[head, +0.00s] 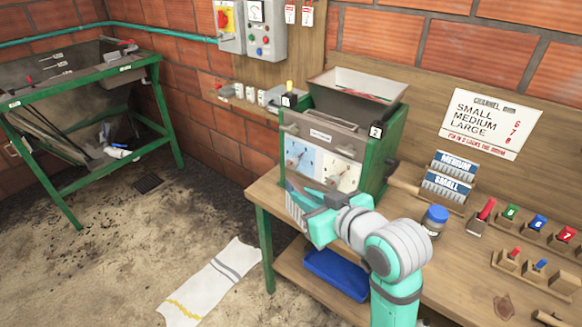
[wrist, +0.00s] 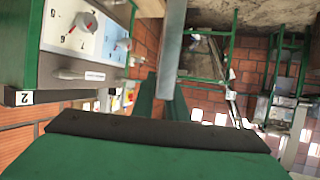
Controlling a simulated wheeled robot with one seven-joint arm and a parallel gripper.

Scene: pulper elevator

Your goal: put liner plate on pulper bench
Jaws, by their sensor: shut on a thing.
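My gripper (head: 308,208) is in front of the green pulper (head: 377,165), beyond the left front edge of the wooden pulper bench (head: 450,265). It is shut on a grey ribbed plate, the liner plate (head: 295,212), held up off the bench at the pulper's left front corner. In the wrist view the plate (wrist: 170,45) shows as a narrow grey strip standing between the fingers (wrist: 160,103). The fingers hide part of it. Two more plates, marked MEDIUM (head: 457,164) and SMALL (head: 447,187), stand in a rack on the bench.
A blue tray (head: 336,273) is on the lower shelf. A cloth (head: 213,282) lies on the floor.

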